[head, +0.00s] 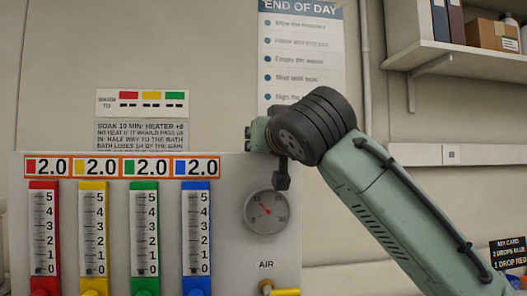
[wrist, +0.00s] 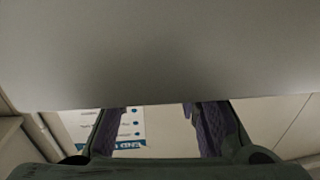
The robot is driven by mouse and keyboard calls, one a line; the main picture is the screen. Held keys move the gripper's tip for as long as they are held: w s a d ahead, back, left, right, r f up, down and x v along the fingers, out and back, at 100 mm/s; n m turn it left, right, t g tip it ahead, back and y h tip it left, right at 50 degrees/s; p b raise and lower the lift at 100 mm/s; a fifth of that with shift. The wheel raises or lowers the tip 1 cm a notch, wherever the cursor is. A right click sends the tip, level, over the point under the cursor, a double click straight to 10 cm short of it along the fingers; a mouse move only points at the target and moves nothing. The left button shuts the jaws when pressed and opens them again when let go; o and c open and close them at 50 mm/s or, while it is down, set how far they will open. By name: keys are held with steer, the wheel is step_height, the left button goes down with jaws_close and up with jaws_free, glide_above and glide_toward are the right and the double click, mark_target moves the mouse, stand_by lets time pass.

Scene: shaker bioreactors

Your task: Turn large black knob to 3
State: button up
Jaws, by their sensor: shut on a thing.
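No large black knob is recognisable in either view. My gripper (head: 262,136) is at the top right corner of the pale grey panel (head: 231,200) in the head view, mostly hidden by my black wrist joint. In the wrist view, the two fingers of my gripper (wrist: 158,112) stand apart and run up behind the edge of a plain grey surface (wrist: 160,55). This surface covers the fingertips. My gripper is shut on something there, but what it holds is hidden.
The panel carries red (head: 44,230), yellow (head: 93,230), green (head: 144,230) and blue (head: 196,230) scales under 2.0 labels. A round gauge (head: 266,211) and a yellow AIR valve (head: 284,291) sit right of them. A wall poster (head: 300,60) hangs behind.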

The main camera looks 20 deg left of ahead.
steer(key=shift+a+f+m+t+h+b, duration=0.15)
steer(key=shift+m+t+h+b, duration=0.4)
steer(key=shift+m+h, duration=0.85)
steer(key=shift+a+r+m+t+h+b, duration=0.1)
steer(key=shift+m+t+h+b, duration=0.5)
steer(key=shift+h, duration=1.3)
steer(key=shift+m, duration=0.3)
steer(key=o, duration=1.2)
steer(key=shift+s, duration=0.1)
steer(key=s+d, duration=0.1)
steer(key=s, duration=1.1)
steer(key=shift+d, duration=0.15)
steer(key=shift+c, duration=0.3)
